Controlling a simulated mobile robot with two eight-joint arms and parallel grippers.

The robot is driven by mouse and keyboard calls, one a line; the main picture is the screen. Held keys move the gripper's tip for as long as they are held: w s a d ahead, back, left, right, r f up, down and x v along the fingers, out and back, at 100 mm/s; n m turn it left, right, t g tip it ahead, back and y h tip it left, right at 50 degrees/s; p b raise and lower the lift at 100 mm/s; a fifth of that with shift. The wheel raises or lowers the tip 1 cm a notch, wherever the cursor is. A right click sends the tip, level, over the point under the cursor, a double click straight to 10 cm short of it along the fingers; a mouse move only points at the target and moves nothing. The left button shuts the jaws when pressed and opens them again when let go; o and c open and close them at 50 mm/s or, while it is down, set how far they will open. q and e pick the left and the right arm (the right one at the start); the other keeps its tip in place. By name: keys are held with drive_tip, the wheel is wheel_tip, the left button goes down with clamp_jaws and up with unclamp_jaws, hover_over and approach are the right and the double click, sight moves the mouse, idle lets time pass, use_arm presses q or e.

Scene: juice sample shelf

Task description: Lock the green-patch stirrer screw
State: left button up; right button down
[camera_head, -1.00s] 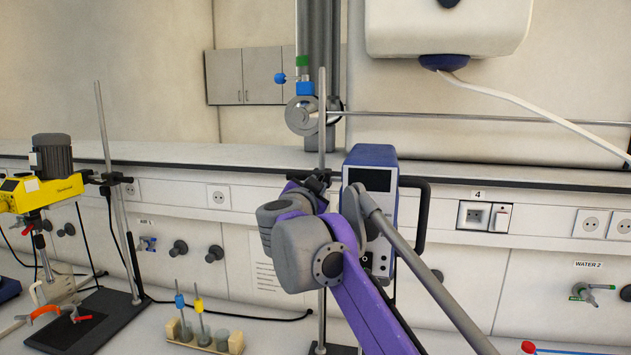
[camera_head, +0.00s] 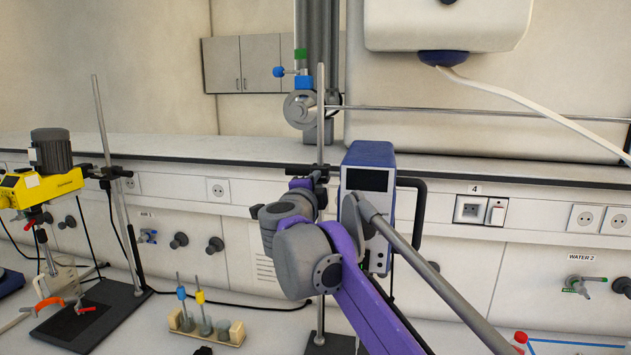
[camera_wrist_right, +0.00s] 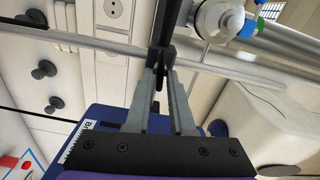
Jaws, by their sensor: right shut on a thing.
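The blue and grey stirrer (camera_head: 369,180) hangs on a vertical rod stand (camera_head: 321,110) in the middle of the head view. I see no green patch on its visible faces. A black clamp (camera_head: 303,169) sits on the rod beside it. My right gripper (camera_wrist_right: 161,78) is at this clamp, its fingers nearly together on a small black screw (camera_wrist_right: 158,98) in the right wrist view. My purple arm hides most of the gripper in the head view. A yellow stirrer (camera_head: 40,188) hangs on another stand at the left. My left gripper is not in view.
A rack with blue-topped and yellow-topped sticks (camera_head: 225,336) stands on the bench left of the arm. A green collar (camera_head: 300,54) and blue fitting (camera_head: 304,82) are on the column behind. A red-capped bottle (camera_head: 520,338) is at the lower right.

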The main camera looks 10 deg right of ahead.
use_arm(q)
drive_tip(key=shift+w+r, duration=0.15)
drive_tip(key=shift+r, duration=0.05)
use_arm(e)
drive_tip(key=shift+m, duration=0.7)
drive_tip(key=c, duration=0.8)
unclamp_jaws()
drive_tip(key=shift+o, duration=0.2)
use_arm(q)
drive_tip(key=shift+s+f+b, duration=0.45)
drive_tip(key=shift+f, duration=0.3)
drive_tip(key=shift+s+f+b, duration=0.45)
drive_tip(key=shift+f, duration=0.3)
use_arm(e)
drive_tip(key=v, duration=1)
drive_tip(key=shift+s+a, duration=0.15)
drive_tip(key=shift+s, duration=0.25)
